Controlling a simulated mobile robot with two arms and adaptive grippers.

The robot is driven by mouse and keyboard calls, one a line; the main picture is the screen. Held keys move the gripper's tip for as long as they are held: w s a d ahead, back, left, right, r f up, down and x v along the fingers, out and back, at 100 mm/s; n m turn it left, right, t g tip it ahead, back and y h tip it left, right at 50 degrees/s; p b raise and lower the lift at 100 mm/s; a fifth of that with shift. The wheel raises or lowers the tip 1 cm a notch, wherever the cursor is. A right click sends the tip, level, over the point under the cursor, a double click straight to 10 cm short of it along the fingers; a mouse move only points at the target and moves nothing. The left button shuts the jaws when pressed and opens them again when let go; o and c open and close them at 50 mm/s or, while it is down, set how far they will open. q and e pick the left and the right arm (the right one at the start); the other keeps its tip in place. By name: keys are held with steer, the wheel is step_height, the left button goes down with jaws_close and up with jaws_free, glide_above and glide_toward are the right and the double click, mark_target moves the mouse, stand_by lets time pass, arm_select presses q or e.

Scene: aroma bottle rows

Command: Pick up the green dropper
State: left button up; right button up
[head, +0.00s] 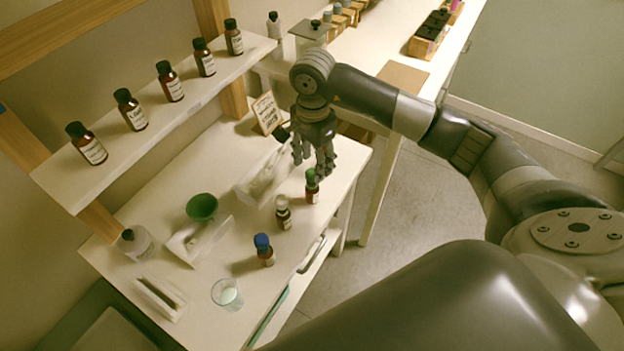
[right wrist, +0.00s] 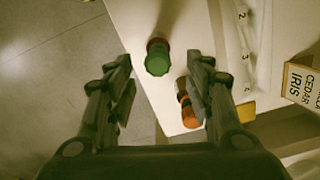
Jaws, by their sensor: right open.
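The green dropper is a small brown bottle with a green cap (head: 312,177), upright near the right edge of the white table, the farthest of three capped bottles in a row. My right gripper (head: 313,165) hangs just above and beside it, fingers spread and empty. In the right wrist view the green cap (right wrist: 158,56) shows from above, between the lines of the two fingers and ahead of the gripper (right wrist: 160,85). My left gripper is out of view.
A card sign (head: 266,113) stands behind. An orange-brown bottle (right wrist: 186,104) is partly hidden by a finger. A green bowl (head: 202,207) and a glass (head: 227,294) stand left.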

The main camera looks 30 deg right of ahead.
mark_target(312, 171)
steer(key=shift+s+a+f+p, duration=0.15)
steer(key=shift+f+p, duration=0.35)
steer(key=shift+f, duration=1.3)
steer(key=c, duration=0.7)
